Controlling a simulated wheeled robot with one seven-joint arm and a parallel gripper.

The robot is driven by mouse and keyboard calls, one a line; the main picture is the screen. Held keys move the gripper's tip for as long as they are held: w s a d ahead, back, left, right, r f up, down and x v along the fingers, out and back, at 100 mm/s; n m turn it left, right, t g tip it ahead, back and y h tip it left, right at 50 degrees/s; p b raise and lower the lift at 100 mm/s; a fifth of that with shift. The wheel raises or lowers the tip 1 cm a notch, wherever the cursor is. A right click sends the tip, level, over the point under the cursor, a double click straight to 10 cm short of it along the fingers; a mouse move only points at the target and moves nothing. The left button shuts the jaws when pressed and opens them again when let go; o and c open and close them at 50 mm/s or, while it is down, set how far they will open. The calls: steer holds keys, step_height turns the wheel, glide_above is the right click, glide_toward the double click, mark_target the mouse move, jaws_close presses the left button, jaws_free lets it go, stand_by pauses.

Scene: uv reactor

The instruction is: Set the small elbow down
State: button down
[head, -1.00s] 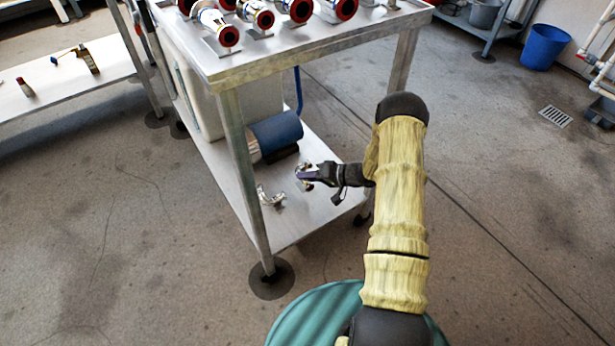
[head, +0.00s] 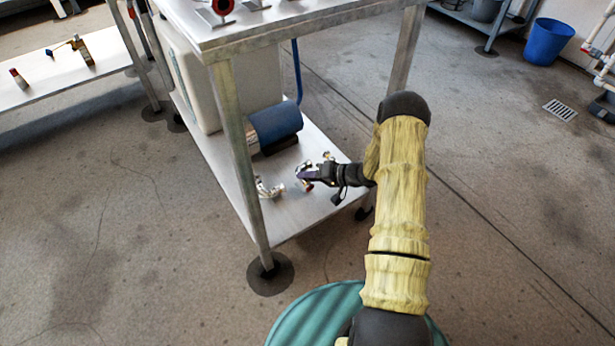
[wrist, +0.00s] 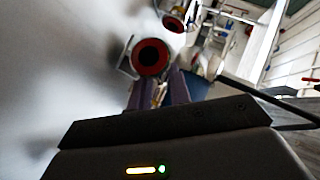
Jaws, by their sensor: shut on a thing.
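My gripper (head: 306,173) is shut on a small shiny metal fitting, which I take to be the small elbow (head: 308,186), at the lower shelf (head: 290,225) of the metal cart. A red-rimmed end of the fitting shows below the fingers. Whether it touches the shelf cannot be told. In the wrist view, the purple fingers (wrist: 160,90) close on a thin metal part, with a dark, red-rimmed opening (wrist: 150,57) just beyond them. Another silver fitting (head: 268,188) lies on the shelf to the left of my gripper.
A blue cylinder (head: 275,124) and a large pale container (head: 235,80) stand on the lower shelf behind my gripper. The cart's front leg (head: 237,160) rises at the left, and its top (head: 290,25) overhangs. Bare shelf lies in front of my gripper.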

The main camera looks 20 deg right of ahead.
steer(key=shift+f, duration=0.55)
steer(key=c, duration=1.2)
jaws_free()
steer(key=p+v, duration=0.3)
steer(key=v, duration=0.3)
steer(key=shift+s+d+r+p, duration=0.1)
steer(key=shift+r+p, duration=0.2)
steer(key=shift+p, duration=0.1)
steer(key=shift+s+d, duration=0.3)
steer(key=shift+d, duration=0.15)
steer(key=shift+r, duration=0.1)
